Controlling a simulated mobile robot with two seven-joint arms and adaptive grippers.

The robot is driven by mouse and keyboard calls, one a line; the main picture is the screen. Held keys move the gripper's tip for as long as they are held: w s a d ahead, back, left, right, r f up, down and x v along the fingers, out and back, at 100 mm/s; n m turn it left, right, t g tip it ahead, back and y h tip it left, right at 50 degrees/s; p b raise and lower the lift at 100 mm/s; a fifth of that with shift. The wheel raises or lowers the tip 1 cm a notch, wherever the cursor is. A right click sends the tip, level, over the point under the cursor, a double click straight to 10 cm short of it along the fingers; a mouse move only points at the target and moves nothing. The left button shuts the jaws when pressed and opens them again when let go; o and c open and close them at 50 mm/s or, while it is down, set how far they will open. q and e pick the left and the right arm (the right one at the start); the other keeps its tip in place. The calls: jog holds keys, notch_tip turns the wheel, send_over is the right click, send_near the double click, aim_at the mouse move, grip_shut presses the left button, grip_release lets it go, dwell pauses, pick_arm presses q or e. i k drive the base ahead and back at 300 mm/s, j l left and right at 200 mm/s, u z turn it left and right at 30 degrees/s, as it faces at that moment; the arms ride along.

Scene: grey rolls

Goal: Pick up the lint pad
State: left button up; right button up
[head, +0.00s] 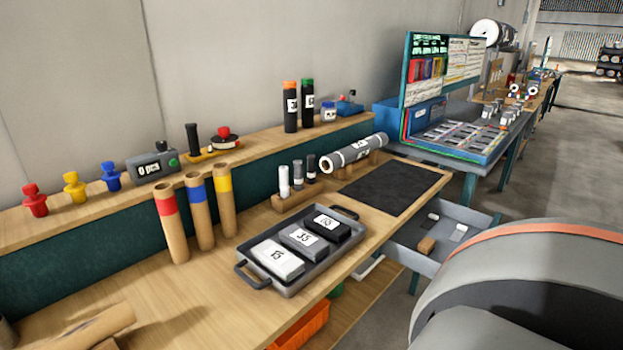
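I cannot tell for certain which thing is the lint pad. A grey open drawer (399,233) at the right of the bench holds a few small pieces: a brown block (426,246), a light grey piece (458,232) and a small piece at the back (433,217). A dark tray (293,290) on the bench holds three labelled blocks: a white one (270,252), a grey one (300,234) and a black one (346,233). Neither of my grippers is in view.
A black mat (390,187) lies on the bench, with a wrapped roll (355,153) behind it. Three cardboard tubes (172,240) stand left of the tray. A cardboard roll (90,328) lies at the lower left. A large grey rounded shape hides the lower right.

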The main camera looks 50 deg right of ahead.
aim_at(426, 247)
jog(key=i+j, duration=0.1)
jog(key=j, duration=0.4)
jog(key=z, duration=2.45)
jog(key=u, duration=0.6)
jog(key=l+u, duration=0.2)
jog(key=u, duration=0.15)
jog(key=i+l+u, duration=0.1)
jog(key=l+u, duration=0.35)
jog(key=u, duration=0.2)
jog(key=l+u, duration=0.25)
jog(key=l, duration=0.25)
jog(key=k+l+u, duration=0.25)
jog(key=l, duration=0.5)
jog(key=k+l+u, duration=0.1)
jog(key=l, duration=0.2)
jog(key=k+l, duration=0.15)
jog(key=l, duration=0.15)
jog(key=l+u, duration=0.05)
